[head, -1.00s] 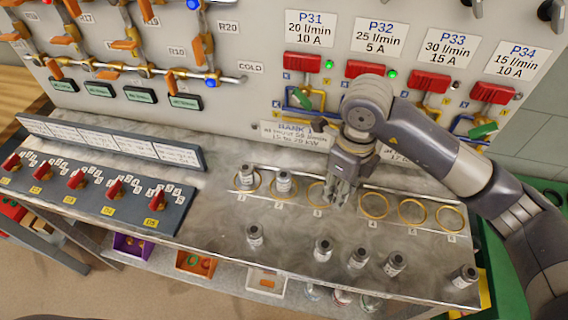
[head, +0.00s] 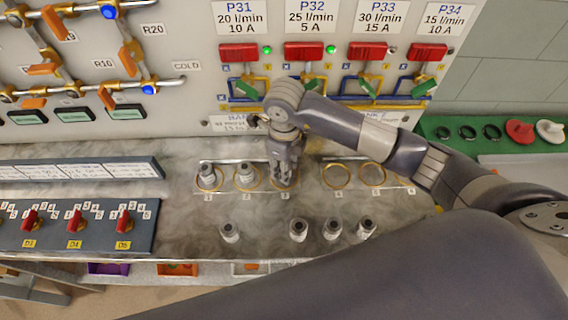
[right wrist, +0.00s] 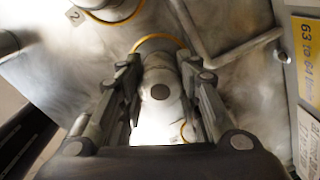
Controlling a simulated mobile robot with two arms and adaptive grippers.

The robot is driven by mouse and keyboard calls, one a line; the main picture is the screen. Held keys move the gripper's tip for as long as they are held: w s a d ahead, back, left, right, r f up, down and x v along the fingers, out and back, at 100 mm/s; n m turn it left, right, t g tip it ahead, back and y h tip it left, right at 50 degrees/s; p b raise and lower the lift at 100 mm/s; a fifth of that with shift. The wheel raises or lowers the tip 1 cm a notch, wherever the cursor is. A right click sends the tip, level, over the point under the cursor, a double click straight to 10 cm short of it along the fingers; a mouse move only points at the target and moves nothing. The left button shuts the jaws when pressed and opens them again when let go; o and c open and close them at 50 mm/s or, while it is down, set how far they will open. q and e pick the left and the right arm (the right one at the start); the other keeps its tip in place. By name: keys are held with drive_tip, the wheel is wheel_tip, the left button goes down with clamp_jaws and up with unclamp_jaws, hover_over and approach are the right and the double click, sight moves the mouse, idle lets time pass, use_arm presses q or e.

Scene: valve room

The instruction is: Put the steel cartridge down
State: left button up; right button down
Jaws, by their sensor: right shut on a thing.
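My right gripper (head: 284,176) points down at the third brass ring (head: 291,182) on the steel bench. In the right wrist view, its fingers (right wrist: 165,100) are shut on a grey steel cartridge (right wrist: 159,75). A brass ring (right wrist: 160,38) curves around the far end of this cartridge. I cannot tell whether its base touches the bench. My left gripper is not in view.
Several loose cartridges (head: 298,230) stand along the bench front. The fourth ring (head: 337,176) and fifth ring (head: 372,175) are empty. A switch panel (head: 75,232) lies left. The valve wall (head: 200,100) rises behind. My grey arm link covers the lower right.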

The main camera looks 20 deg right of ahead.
drive_tip(key=shift+f, duration=0.4)
drive_tip(key=c, duration=1.6)
unclamp_jaws()
drive_tip(key=shift+f, duration=0.1)
drive_tip(key=o, duration=0.4)
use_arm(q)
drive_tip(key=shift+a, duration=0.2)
use_arm(e)
drive_tip(key=shift+o, duration=0.2)
